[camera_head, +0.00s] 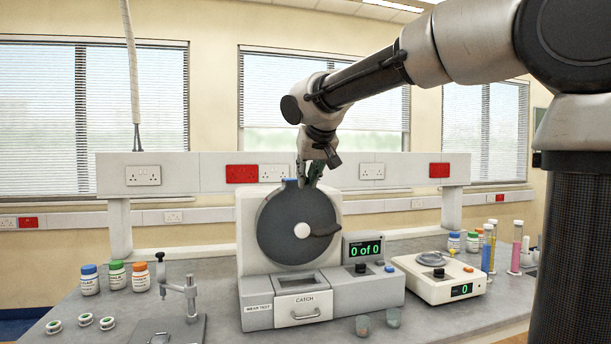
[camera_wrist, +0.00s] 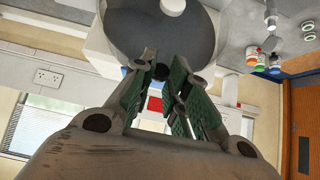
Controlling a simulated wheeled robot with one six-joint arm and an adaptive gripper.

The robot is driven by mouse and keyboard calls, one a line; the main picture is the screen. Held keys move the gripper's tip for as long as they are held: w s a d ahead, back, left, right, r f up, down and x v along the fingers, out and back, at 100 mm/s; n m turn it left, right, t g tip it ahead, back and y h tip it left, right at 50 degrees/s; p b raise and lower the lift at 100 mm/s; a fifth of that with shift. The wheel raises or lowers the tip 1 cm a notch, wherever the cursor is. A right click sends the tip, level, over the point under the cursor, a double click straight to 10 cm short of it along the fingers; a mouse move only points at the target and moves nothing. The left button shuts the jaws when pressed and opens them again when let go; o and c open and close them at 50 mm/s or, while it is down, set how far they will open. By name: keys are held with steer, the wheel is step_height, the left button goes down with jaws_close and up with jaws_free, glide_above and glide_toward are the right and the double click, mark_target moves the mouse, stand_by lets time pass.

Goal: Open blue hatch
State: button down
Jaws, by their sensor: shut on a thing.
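The drum machine (camera_head: 250,232) stands mid-bench with a dark grey round drum (camera_head: 290,215) on its front. The blue hatch (camera_head: 290,184) shows as a small strip of blue at the drum's top. A bit of blue also shows beside the fingers in the wrist view (camera_wrist: 125,71); most of the hatch is hidden. My gripper (camera_head: 309,180) comes down from above at the top of the drum. In the wrist view my gripper (camera_wrist: 159,75) has its green-padded fingers closed on a small dark knob (camera_wrist: 160,71) by the hatch.
A catch drawer (camera_head: 303,308) and a counter display (camera_head: 364,249) are at the machine's front and right. A scale (camera_head: 438,278) stands further right. Capped bottles (camera_head: 115,275), a metal stand (camera_head: 190,298) and loose caps are at left. Two small cups (camera_head: 363,326) stand in front.

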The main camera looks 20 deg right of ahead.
steer(key=s, duration=0.3)
steer(key=shift+s, duration=0.2)
steer(key=c, duration=1.3)
jaws_free()
steer(key=shift+c, duration=0.2)
steer(key=v, duration=1.2)
